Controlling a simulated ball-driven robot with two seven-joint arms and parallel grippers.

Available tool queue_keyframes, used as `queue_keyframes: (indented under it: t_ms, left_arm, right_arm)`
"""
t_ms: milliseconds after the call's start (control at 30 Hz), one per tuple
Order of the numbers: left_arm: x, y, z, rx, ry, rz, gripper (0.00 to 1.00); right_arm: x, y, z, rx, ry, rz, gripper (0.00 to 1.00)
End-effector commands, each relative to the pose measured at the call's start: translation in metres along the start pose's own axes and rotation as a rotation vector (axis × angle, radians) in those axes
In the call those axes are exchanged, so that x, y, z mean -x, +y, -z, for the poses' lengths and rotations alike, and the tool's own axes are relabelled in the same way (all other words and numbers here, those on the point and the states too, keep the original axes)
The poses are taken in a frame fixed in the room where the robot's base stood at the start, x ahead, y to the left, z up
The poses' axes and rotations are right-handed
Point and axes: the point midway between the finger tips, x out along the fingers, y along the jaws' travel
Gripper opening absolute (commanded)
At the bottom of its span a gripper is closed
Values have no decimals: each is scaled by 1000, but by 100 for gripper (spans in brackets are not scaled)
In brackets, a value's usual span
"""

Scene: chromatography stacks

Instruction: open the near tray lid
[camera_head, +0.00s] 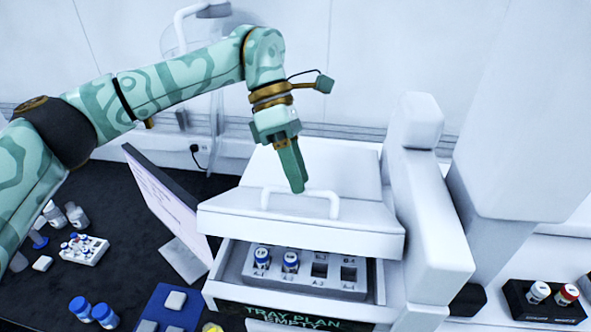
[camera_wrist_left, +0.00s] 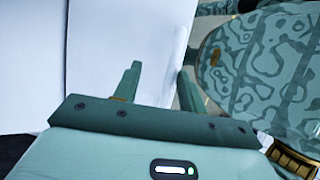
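The near tray lid (camera_head: 240,212) is a white panel with a bar handle (camera_head: 302,191) on the white stack unit. It slopes over the back of a tray (camera_head: 233,287), whose front is uncovered below the lid's front edge. My left gripper (camera_head: 298,188) points down at the handle, its fingertips just above or behind the bar; I cannot tell whether they touch it. In the left wrist view my left gripper (camera_wrist_left: 160,78) has its two fingers apart, with a white surface beyond and nothing visible between them. My right gripper is in neither view.
Two blue-capped vials (camera_head: 276,260) stand in the tray's rack. A monitor (camera_head: 165,200) stands left of the unit, near a vial rack (camera_head: 84,249) and blue-capped bottles (camera_head: 92,311). A black rack (camera_head: 545,303) with vials is at right. A white column (camera_head: 430,200) flanks the lid.

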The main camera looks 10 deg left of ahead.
Motion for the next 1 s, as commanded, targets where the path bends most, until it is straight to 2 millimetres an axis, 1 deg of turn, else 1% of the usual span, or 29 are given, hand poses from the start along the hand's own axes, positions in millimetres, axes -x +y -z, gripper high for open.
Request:
queue_keyframes:
  t_ms: [33, 300, 800, 867, 933, 1000]
  left_arm:
    - [0, 2, 1, 1, 1, -7, 34]
    - [0, 1, 0, 0, 0, -5, 34]
    - [1, 0, 0, -1, 0, -4, 34]
    - [3, 0, 0, -1, 0, -5, 34]
    - [9, 1, 0, 1, 1, -5, 34]
    - [20, 1, 0, 1, 0, -7, 34]
  right_arm:
    - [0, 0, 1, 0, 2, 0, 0]
    - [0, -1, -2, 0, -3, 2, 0]
    - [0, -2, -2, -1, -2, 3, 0]
    - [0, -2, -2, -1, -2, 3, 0]
    - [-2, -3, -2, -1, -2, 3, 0]
    - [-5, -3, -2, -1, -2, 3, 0]
